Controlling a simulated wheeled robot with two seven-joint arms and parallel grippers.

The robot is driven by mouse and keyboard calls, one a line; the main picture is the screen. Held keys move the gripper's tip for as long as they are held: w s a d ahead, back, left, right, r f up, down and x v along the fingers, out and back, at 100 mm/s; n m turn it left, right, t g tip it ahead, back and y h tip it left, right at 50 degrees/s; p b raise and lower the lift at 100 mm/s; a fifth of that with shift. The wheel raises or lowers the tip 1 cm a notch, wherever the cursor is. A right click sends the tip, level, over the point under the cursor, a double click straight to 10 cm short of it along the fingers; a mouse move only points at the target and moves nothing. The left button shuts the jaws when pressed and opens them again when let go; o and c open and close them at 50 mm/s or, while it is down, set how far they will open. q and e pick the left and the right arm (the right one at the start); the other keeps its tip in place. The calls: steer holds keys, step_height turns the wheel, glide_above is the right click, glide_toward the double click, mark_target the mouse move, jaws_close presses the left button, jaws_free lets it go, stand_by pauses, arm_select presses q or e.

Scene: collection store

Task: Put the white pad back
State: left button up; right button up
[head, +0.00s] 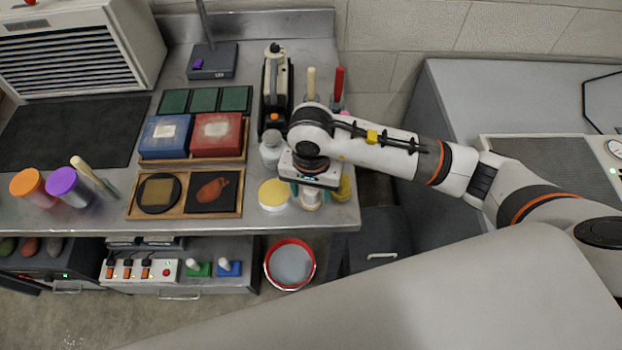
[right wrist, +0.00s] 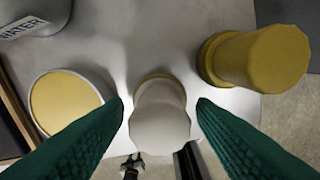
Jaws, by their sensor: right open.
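The white pad (right wrist: 160,128) stands on the metal bench, a pale rounded knob on a narrower base. In the head view it shows just below my right gripper (head: 311,188), near the bench's front edge. My right gripper is open, and in the right wrist view its two green fingers (right wrist: 160,103) lie on either side of the pad, with visible gaps. A yellow pad (right wrist: 255,62) stands to the right, and a round dish with a yellow face (right wrist: 68,103) lies to the left. My left gripper is out of view.
A bottle marked WATER (right wrist: 35,18) stands behind the dish; it shows in the head view too (head: 270,150). A wooden tray (head: 183,208) with dark plates lies left. Red-rimmed bucket (head: 290,264) is on the floor below the bench edge.

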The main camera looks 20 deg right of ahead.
mark_target(311, 189)
steer(key=shift+r, duration=0.4)
step_height(311, 189, up, 12)
steer(key=b, duration=0.3)
steer(key=shift+f, duration=0.25)
